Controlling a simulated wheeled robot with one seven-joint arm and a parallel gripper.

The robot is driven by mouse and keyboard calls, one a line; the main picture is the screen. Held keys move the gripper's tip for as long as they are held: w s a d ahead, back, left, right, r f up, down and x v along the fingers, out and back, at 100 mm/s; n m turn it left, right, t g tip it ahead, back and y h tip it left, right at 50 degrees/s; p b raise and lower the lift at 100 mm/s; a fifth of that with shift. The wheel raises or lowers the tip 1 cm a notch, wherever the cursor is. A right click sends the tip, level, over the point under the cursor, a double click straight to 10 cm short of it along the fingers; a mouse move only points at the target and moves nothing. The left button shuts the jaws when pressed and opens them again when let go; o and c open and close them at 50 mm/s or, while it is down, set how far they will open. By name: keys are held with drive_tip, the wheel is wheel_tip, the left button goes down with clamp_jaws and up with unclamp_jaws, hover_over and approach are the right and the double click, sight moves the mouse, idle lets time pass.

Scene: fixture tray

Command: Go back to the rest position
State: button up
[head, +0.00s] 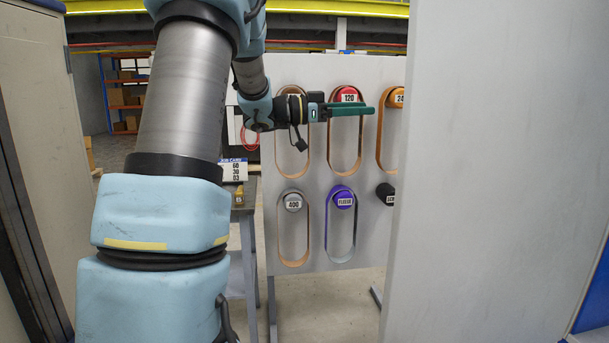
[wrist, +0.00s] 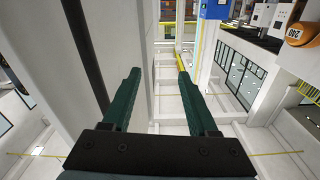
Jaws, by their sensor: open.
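My gripper (head: 368,109) is in front of the upper part of a grey panel (head: 267,232) in the head view, pointing right. Its green fingers lie close to the red knob marked 120 (head: 348,94); I cannot tell the gap in depth. In the wrist view the two green fingers of my gripper (wrist: 154,78) stand apart with nothing between them. My arm crosses the left side of the head view and hides part of the panel's left side.
The panel also bears a grey knob 400 (head: 293,203), a purple knob (head: 344,200), a black knob (head: 385,191) and an orange knob (head: 397,97). A job card (head: 233,170) stands on a bench at left. A large grey wall (head: 500,180) blocks the right.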

drive_tip(key=w+a+f+n+t+y, duration=0.6)
drive_tip(key=w+a+n+t+y, duration=0.15)
drive_tip(key=t, duration=0.35)
drive_tip(key=a+f+n+y, duration=0.5)
drive_tip(key=a+f+y, duration=0.1)
drive_tip(key=a+f, duration=0.1)
drive_tip(key=s+a+f+n+g+y, duration=0.4)
drive_tip(key=s+a+f, duration=0.4)
drive_tip(key=s+f, duration=0.4)
drive_tip(key=s+f+g, duration=0.4)
drive_tip(key=s+g, duration=0.2)
drive_tip(key=s, duration=0.9)
drive_tip(key=shift+s+a+n+g+y, duration=0.2)
drive_tip(key=shift+s+n+g+y, duration=0.05)
drive_tip(key=shift+n+g+y, duration=0.1)
